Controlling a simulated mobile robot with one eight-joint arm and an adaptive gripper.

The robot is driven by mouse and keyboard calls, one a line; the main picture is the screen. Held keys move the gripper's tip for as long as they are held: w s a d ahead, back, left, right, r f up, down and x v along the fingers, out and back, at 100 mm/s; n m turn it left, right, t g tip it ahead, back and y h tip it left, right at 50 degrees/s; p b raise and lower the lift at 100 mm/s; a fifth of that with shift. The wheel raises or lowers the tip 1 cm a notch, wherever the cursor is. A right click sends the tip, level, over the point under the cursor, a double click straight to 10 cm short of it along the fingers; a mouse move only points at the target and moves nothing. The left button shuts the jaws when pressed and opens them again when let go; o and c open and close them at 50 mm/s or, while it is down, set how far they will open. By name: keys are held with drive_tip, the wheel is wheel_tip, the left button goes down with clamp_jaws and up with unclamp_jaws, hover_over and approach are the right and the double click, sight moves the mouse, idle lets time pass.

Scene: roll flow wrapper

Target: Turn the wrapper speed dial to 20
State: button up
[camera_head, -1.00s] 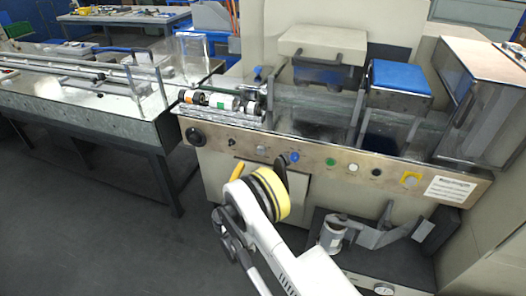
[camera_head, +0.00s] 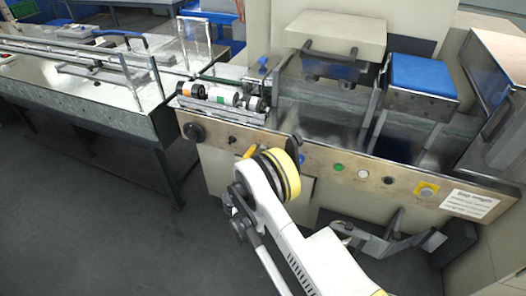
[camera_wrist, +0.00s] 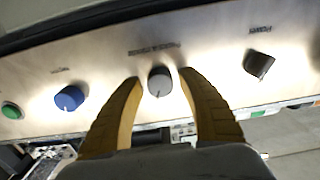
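The grey speed dial (camera_wrist: 160,82) is a round knob on the metal control panel, in the middle of the wrist view. A small dark line shows on its face. The lettering above it is inverted and too blurred to read. My gripper (camera_wrist: 160,76) is open, with one yellow finger on each side of the dial. A narrow gap shows between the dial and each fingertip. In the head view my gripper (camera_head: 250,152) is at the front panel and my wrist hides the dial.
In the wrist view a blue knob (camera_wrist: 69,98) and a green button (camera_wrist: 12,111) sit left of the dial, and a dark switch (camera_wrist: 259,64) sits right.

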clamp_jaws()
drive_tip(key=shift+n, duration=0.3)
drive_tip(key=shift+d+r+n, duration=0.1)
drive_tip(key=shift+n, duration=4.75)
drive_tip(key=shift+d+r+n, duration=0.1)
drive_tip(key=shift+n, duration=4.75)
drive_tip(key=shift+o, duration=1.8)
unclamp_jaws()
